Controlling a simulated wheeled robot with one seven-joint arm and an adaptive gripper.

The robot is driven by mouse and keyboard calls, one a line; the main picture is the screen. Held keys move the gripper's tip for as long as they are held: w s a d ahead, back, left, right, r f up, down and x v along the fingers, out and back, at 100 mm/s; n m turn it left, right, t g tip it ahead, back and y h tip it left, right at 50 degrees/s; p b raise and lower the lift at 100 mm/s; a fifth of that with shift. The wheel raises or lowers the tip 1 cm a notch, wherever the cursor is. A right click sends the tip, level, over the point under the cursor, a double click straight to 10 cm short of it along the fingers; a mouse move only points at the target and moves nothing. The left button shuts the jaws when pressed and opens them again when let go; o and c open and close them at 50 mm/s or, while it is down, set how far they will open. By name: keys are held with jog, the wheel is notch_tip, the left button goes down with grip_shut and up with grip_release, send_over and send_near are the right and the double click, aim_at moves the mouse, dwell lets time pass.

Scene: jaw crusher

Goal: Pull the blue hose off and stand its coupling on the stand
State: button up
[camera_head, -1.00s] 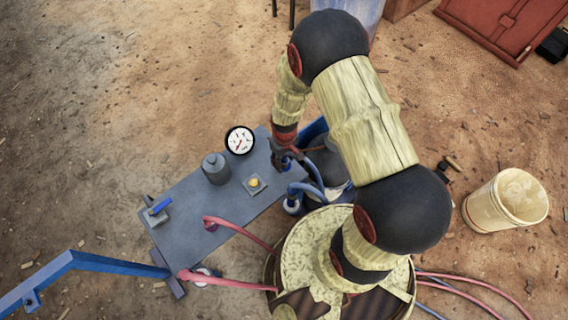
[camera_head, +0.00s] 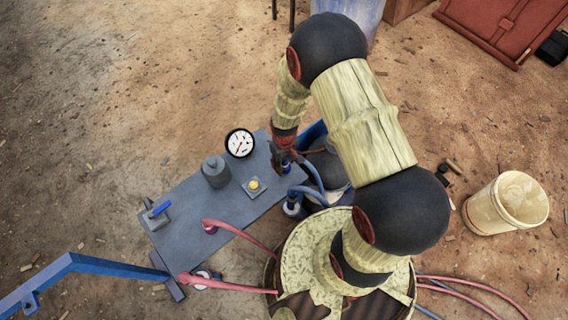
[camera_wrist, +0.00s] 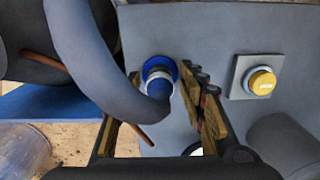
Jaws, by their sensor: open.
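The blue hose (camera_head: 314,178) arches at the right edge of the grey panel. In the wrist view the blue hose (camera_wrist: 95,60) bends down to a coupling (camera_wrist: 159,78) seated against a blue ring on the panel. My gripper (camera_head: 281,160) is over that edge in the head view. In the wrist view my gripper (camera_wrist: 160,115) is open, with one finger on each side of the hose's coupling end; contact is not clear. A blue-and-white round fitting (camera_head: 292,208) is at the panel's right edge. I cannot tell which part is the stand.
A dark rounded body lies beside the hose. A bucket (camera_head: 507,202) stands right.

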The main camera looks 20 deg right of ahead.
aim_at(284, 160)
jog(key=shift+c, duration=1)
jog(key=c, duration=0.7)
grip_shut()
jog(key=shift+r, duration=0.2)
jog(key=shift+r+p, duration=2.35)
jog(key=shift+r, duration=0.5)
